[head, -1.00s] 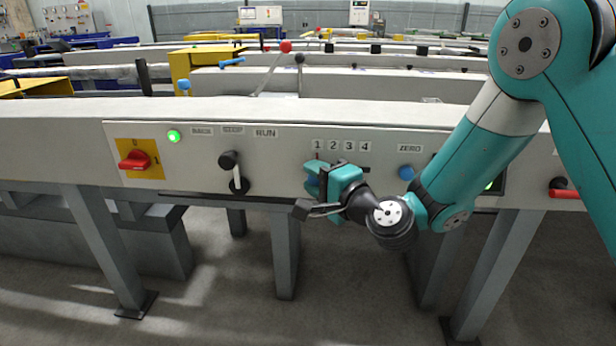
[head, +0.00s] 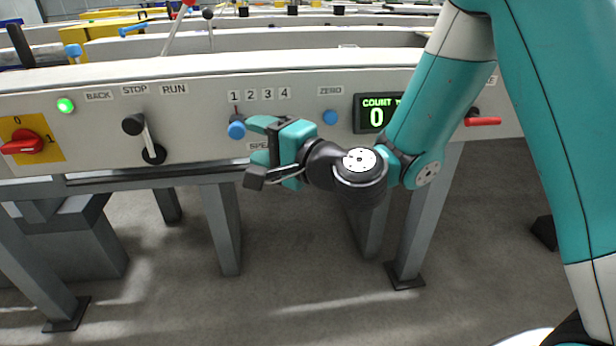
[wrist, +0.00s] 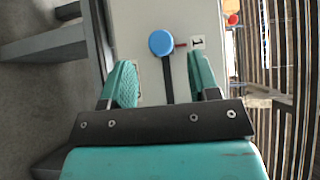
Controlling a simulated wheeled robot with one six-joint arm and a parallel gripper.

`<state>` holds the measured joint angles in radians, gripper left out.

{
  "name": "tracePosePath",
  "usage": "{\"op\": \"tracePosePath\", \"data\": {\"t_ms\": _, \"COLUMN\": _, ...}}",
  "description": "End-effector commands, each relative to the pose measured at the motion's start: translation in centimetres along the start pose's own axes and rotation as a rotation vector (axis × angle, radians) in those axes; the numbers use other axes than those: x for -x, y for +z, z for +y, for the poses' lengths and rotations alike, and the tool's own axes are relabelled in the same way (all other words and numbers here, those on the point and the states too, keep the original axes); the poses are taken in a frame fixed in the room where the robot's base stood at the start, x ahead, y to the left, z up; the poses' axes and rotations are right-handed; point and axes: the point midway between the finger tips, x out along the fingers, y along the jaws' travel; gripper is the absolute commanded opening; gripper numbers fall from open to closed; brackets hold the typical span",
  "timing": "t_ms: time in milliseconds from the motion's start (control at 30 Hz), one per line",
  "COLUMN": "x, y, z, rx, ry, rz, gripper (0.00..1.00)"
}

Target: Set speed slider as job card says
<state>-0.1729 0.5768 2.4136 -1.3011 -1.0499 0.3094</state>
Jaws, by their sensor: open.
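The speed slider's blue knob (head: 236,130) sits under the number 1, at the left end of the scale 1 to 4 (head: 259,95) on the grey panel. The knob also shows in the wrist view (wrist: 161,42), with a red pointer beside the 1 label (wrist: 197,42). My gripper (head: 264,142) is open just right of the knob in the head view. In the wrist view its fingers (wrist: 160,82) stand either side of the slider's line, with the knob ahead of the tips and not clasped. The SPEED label is partly hidden by my gripper. No job card can be made out.
Left on the panel are a red rotary switch (head: 22,145), a lit green lamp (head: 66,105) and a black-knobbed lever (head: 134,124) under BACK, STOP, RUN. Right are the blue ZERO button (head: 330,117), a counter display (head: 372,114) reading 0, and a red handle (head: 482,121).

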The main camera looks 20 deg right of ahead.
Motion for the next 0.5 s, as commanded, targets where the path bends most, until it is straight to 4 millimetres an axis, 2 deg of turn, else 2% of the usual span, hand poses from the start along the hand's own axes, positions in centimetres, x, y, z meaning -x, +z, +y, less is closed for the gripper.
{"op": "tracePosePath", "data": {"t_ms": 33, "x": 1.4, "y": -0.2, "z": 0.9, "rx": -0.001, "ry": -0.001, "rz": 0.006, "gripper": 0.56}}
{"op": "tracePosePath", "data": {"t_ms": 100, "x": 2.6, "y": 0.0, "z": 0.6, "rx": 0.005, "ry": -0.008, "rz": 0.000, "gripper": 0.56}}
{"op": "tracePosePath", "data": {"t_ms": 500, "x": 5.8, "y": 0.2, "z": 0.5, "rx": 0.011, "ry": -0.012, "rz": -0.010, "gripper": 0.56}}
